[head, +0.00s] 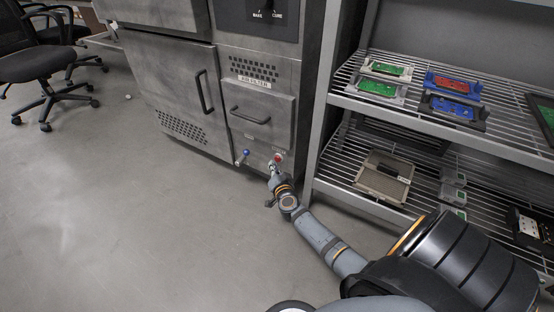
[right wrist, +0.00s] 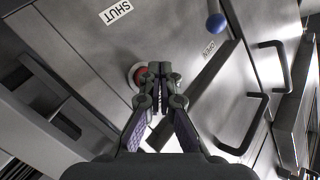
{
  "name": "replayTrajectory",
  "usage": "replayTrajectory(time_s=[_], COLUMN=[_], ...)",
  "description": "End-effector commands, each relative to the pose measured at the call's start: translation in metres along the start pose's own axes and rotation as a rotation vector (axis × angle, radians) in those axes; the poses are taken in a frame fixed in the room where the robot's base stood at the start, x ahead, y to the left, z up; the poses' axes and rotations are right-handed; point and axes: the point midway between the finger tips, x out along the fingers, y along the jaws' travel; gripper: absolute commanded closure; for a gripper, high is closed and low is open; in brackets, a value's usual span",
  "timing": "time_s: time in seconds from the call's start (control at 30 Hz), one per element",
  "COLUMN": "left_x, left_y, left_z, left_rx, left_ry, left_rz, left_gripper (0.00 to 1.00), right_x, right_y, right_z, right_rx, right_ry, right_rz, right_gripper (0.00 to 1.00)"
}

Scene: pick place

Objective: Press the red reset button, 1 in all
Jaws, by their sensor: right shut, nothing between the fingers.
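The red button (head: 278,157) is on the lower front of the grey metal cabinet, near its right edge. In the right wrist view the red button (right wrist: 140,76) sits in a pale round ring, partly covered by my fingers. My right gripper (head: 274,168) reaches low to the cabinet front, right at the button. In the right wrist view my right gripper (right wrist: 160,70) is shut and empty, its fingertips overlapping the button's right side. I cannot tell whether they touch it or whether it is pushed in. My left gripper is not in view.
A blue ball knob (head: 246,153) is left of the button; it also shows in the right wrist view (right wrist: 216,24), near SHUT and OPEN labels. A wire shelf (head: 345,98) with circuit boards stands close on the right. Open floor (head: 130,220) lies to the left.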

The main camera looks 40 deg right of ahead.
Motion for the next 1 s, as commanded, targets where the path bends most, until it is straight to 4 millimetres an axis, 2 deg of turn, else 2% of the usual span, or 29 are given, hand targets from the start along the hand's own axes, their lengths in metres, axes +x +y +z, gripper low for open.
replayTrajectory(time_s=[0.3,0.73,1.0], left_x=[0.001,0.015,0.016], left_y=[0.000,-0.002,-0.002], left_z=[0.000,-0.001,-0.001], left_rx=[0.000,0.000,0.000], left_ry=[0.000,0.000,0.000], left_rz=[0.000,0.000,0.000], left_gripper=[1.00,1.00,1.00], right_x=[-0.002,-0.030,-0.036], right_y=[-0.001,-0.022,-0.026], right_z=[0.001,0.021,0.026], right_rx=[0.000,0.001,0.000], right_ry=[0.000,-0.001,0.000], right_rz=[0.000,0.001,0.000], right_gripper=[1.00,1.00,1.00])
